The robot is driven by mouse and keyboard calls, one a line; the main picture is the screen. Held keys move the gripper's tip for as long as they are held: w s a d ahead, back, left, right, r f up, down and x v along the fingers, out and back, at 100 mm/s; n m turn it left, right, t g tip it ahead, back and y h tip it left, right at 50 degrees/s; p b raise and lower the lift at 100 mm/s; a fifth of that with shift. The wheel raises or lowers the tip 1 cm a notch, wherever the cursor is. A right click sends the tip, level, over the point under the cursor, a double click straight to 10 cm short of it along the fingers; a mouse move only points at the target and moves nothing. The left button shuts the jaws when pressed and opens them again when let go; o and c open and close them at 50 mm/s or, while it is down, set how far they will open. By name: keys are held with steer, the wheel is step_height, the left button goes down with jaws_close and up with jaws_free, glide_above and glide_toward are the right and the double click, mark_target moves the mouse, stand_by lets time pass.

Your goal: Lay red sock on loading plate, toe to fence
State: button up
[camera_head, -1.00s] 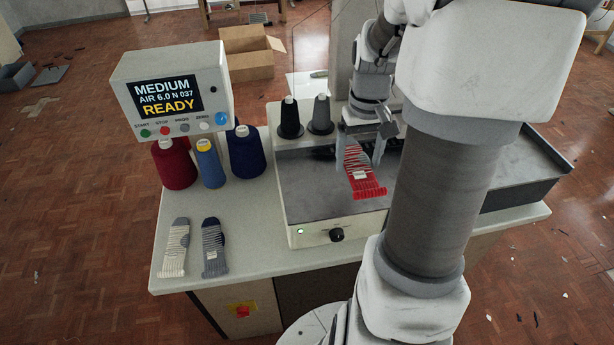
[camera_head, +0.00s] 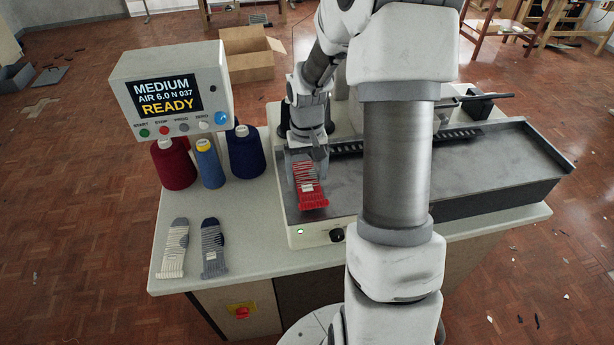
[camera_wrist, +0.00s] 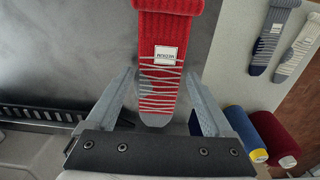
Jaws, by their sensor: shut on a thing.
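The red sock (camera_head: 311,194) hangs or lies over the left end of the grey metal loading plate (camera_head: 345,178). Its red cuff faces the front and its grey toe faces the back. I cannot tell whether it touches the plate. My gripper (camera_head: 306,170) is shut on the sock. In the wrist view, the sock (camera_wrist: 166,28) runs between the two fingers (camera_wrist: 161,78), with a white label facing up and the toe near the palm. The dark slotted fence (camera_head: 455,134) runs along the back of the plate; it also shows in the wrist view (camera_wrist: 40,115).
A grey-and-cream sock (camera_head: 175,247) and a grey-and-navy sock (camera_head: 214,247) lie on the table, front left. Red (camera_head: 173,165), light blue (camera_head: 208,163) and navy (camera_head: 246,152) yarn cones stand behind them, by a display box (camera_head: 170,90) reading READY. The plate's right part is clear.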

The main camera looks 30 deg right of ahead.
mark_target(307, 180)
steer(key=shift+f, duration=0.7)
steer(key=shift+f, duration=0.15)
steer(key=o, duration=1.1)
step_height(307, 180, up, 12)
steer(key=shift+r+p, duration=0.2)
steer(key=shift+p, duration=0.4)
